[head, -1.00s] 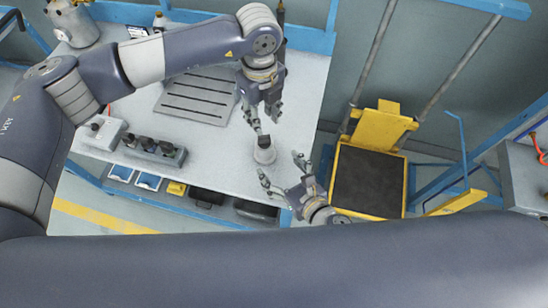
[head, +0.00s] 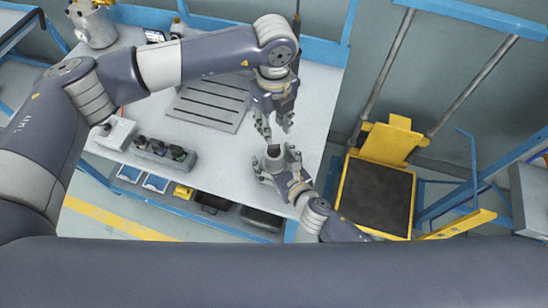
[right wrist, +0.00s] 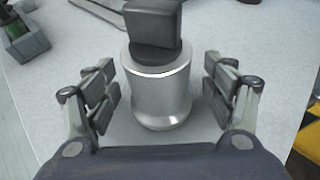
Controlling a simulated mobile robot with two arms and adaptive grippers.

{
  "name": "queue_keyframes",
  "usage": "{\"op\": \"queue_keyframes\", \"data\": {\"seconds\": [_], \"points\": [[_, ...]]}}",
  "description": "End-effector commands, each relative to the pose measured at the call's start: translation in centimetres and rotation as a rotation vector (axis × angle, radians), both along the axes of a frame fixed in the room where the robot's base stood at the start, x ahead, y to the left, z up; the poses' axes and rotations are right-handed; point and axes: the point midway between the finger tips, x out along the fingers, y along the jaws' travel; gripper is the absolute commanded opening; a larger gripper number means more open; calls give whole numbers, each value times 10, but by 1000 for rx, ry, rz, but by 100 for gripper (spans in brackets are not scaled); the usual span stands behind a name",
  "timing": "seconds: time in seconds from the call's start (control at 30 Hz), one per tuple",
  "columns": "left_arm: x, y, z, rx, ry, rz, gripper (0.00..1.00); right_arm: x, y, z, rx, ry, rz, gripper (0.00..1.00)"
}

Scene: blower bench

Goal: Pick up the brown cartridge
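A silver round body with a dark block on top (right wrist: 155,90) stands upright on the bench; it also shows in the head view (head: 273,151). My right gripper (head: 279,162) is open around it, with one finger on each side; in the right wrist view both fingers stand apart from the metal. My left gripper (head: 275,127) is open and empty, just beyond the silver body. A grey rack (head: 160,161) on the bench's left holds several dark round-topped pieces. I cannot tell which piece, if any, is the brown cartridge.
A slotted grey plate (head: 208,108) lies on the bench (head: 318,100) behind the rack. A white box (head: 116,132) stands left of the rack. A metal canister (head: 92,25) is at the back left. A yellow cart (head: 377,190) stands to the right.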

Motion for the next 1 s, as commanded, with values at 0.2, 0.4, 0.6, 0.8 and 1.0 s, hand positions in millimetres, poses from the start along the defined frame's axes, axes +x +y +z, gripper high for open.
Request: {"op": "queue_keyframes", "data": {"seconds": [0.2, 0.4, 0.6, 0.8, 1.0], "points": [[0, 0, 0, 0, 0, 0, 33, 0, 0, 0, 0, 1, 0, 25], [0, 0, 0, 0, 0, -6, 36, -1, 0, 0, 0, 1, 0, 24], [0, -1, 4, -1, -1, -154, 36, -1, 0, 0, 0, 1, 0, 23], [0, -1, 12, -1, -1, -499, 36, -1, 0, -1, -1, 2, 0, 23], [0, -2, 20, -1, -1, -877, 36, -1, 0, -1, -1, 2, 0, 23]]}}
